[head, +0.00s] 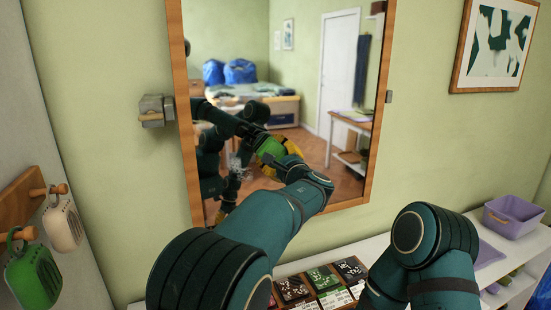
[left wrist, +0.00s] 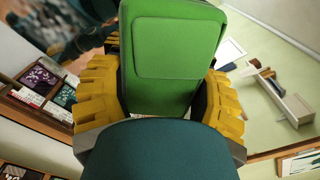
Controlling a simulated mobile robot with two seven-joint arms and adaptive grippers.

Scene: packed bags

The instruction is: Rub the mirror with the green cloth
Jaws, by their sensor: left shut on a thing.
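The green cloth (head: 268,149) looks like a thick, folded pad with a raised panel. My left gripper (head: 279,158) is shut on it, and the cloth fills the left wrist view (left wrist: 165,60) between the yellow fingers. The wood-framed mirror (head: 345,60) hangs on the wall, and the cloth is in front of its lower middle. I cannot tell whether cloth and glass touch. A pale smudge (head: 237,166) shows on the glass left of the cloth. The mirror reflects my arms and the room. My right arm shows at the lower right, but its gripper is out of view.
A white shelf (head: 470,262) below the mirror holds several small dark boxes (head: 322,278) and a purple bin (head: 512,216). A grey wall fixture (head: 152,110) is left of the mirror. A green speaker-like item (head: 34,277) and a cream one (head: 63,226) hang from pegs at left.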

